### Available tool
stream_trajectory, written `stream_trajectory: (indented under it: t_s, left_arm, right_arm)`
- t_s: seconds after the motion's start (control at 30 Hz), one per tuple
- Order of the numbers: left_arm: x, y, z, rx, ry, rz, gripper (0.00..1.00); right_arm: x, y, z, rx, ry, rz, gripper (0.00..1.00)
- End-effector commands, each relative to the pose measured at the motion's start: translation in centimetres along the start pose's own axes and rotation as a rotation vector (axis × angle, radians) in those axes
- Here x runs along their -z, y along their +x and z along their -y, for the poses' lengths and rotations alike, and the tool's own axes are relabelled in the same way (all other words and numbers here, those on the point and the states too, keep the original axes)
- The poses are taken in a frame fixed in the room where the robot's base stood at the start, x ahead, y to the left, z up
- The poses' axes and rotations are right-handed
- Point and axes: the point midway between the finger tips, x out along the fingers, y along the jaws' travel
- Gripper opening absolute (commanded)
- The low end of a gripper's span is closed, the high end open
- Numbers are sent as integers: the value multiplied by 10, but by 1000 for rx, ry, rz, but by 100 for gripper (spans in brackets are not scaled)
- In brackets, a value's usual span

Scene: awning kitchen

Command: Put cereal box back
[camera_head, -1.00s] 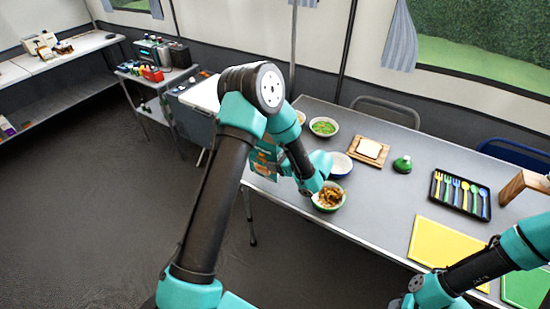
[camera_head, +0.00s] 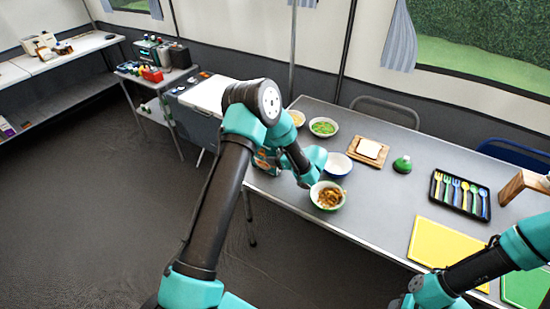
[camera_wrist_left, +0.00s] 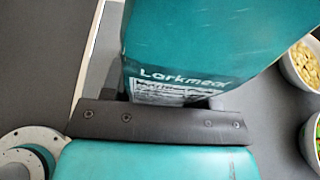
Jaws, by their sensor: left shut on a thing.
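The cereal box is a teal carton (camera_wrist_left: 200,45) with "Larkmear" lettering, filling the upper middle of the left wrist view. My left gripper (camera_wrist_left: 165,110) is shut on it. In the head view only a small teal and orange part of the box (camera_head: 266,160) shows, at the left end of the table, mostly hidden behind my left arm. The left gripper's fingers are hidden there too. I cannot tell whether the box touches the table. My right arm comes in at the lower right, with its gripper out of view.
A bowl of brown food (camera_head: 327,196), a white bowl (camera_head: 338,165) and a green-filled bowl (camera_head: 323,127) stand close to my left wrist. A bread board (camera_head: 366,153) and cutlery tray (camera_head: 461,196) lie farther right. A white-lidded cooler (camera_head: 203,95) and a side cart (camera_head: 158,72) stand left.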

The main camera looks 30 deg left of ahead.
Motion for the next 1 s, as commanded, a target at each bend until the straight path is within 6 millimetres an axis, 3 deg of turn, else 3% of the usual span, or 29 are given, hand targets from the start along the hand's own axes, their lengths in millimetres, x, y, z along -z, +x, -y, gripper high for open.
stream_trajectory:
  t_s: [0.47,0.5,0.7,1.0]
  left_arm:
    - [8,4,0,0,-1,0,32]
    - [8,4,0,0,-1,0,57]
    - [8,4,0,0,-1,0,76]
    - [7,3,0,0,-1,0,80]
  right_arm:
    - [0,0,0,0,0,0,43]
    - [0,0,0,0,0,0,43]
    - [0,0,0,0,0,0,43]
    - [0,0,0,0,0,0,43]
